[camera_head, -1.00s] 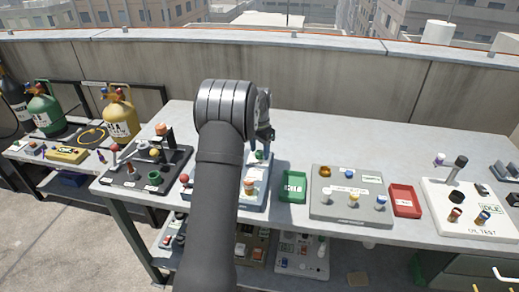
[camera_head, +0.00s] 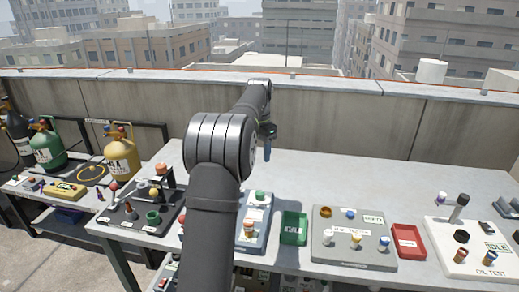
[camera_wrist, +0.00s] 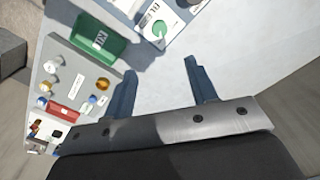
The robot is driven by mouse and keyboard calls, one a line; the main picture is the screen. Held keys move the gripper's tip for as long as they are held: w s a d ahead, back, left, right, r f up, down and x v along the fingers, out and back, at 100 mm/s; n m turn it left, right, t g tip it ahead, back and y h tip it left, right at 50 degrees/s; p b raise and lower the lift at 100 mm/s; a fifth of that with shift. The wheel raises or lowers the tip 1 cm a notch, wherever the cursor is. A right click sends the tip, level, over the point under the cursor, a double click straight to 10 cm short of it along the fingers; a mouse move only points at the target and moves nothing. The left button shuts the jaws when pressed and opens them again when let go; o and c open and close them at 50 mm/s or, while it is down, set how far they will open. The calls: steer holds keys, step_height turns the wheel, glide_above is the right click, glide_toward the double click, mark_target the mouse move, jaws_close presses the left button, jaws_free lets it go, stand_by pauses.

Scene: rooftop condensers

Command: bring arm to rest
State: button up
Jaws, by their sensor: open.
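My arm rises from the bottom centre of the head view and reaches over the middle of the workbench (camera_head: 330,180). My gripper (camera_head: 267,145) hangs at its far end, above the bench top and near the back wall. In the wrist view my gripper (camera_wrist: 165,88) shows two blue fingers spread apart with nothing between them. Below the fingers is bare grey bench top. The gripper touches nothing that I can see.
A green tray (camera_head: 293,228), a grey board with small caps (camera_head: 352,259), a red tray (camera_head: 408,241) and a white oil test board (camera_head: 470,265) line the bench front. A dark board (camera_head: 130,222) stands left. Green (camera_head: 47,150) and yellow cylinders (camera_head: 122,158) stand on a side cart. The bench's back middle is clear.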

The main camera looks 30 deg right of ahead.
mark_target(259, 192)
steer(key=shift+r, duration=0.35)
stand_by(0.3)
step_height(259, 192, down, 18)
steer(key=shift+r, duration=0.25)
stand_by(0.3)
